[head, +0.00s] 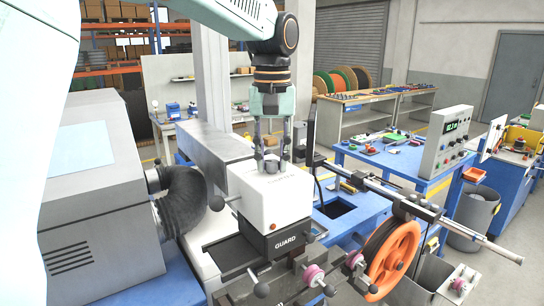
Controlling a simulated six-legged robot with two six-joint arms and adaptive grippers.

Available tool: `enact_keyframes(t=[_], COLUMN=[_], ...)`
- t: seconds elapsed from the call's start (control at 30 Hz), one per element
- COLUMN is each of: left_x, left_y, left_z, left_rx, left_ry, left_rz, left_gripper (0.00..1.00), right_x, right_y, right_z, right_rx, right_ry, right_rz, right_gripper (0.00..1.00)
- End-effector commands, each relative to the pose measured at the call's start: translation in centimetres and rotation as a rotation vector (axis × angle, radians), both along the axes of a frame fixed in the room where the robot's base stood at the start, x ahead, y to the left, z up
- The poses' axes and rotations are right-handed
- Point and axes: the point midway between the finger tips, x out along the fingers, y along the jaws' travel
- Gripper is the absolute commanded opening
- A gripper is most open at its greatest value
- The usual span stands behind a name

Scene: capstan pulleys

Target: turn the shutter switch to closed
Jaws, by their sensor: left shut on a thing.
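My left gripper (272,161) comes down from above onto the top of a white box (262,200) in the middle of the head view. Its fingers are shut on a small part on the box's top, which I take to be the shutter switch. The fingers hide the switch, so I cannot tell which way it points. Small dark marks are printed on the box top beside the fingers, too small to read. The box sits on a black block (287,243) marked "GUARD". My right gripper is not in view.
A ribbed black hose (183,203) and grey machine housing (90,190) stand left of the box. A long rail (400,200) and an orange pulley wheel (393,257) are at the right. Behind stands a blue bench (400,160) with a control panel (447,140).

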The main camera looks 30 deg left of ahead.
Motion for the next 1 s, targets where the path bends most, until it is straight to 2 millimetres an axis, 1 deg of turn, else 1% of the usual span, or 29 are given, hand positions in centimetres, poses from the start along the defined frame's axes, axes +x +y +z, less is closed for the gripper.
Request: enact_keyframes(t=[0.03, 0.37, 0.4, 0.6, 0.67, 0.9, 1.0], left_x=[0.36, 0.35, 0.35, 0.21, 0.18, 0.11, 0.13], left_y=[0.15, 0.16, 0.16, 0.09, 0.08, 0.05, 0.05], left_z=[0.53, 0.52, 0.52, 0.31, 0.26, 0.15, 0.43], left_rx=[0.005, 0.005, 0.005, 0.003, 0.002, 0.001, 0.002], left_ry=[-0.02, -0.018, -0.018, -0.011, -0.009, -0.005, -0.006], left_rz=[0.004, 0.005, 0.005, 0.004, 0.004, 0.004, 0.004], left_gripper=[0.0, 0.0, 0.29, 0.46, 0.5, 0.5, 0.5], right_x=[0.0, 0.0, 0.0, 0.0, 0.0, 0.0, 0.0], right_y=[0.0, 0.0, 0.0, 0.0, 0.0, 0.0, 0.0], right_z=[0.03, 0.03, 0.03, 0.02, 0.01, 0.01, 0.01], right_rx=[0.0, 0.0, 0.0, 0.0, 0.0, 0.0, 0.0], right_ry=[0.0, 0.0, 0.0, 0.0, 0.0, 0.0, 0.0], right_rz=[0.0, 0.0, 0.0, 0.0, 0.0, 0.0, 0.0], right_gripper=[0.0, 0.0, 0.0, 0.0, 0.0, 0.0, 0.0])
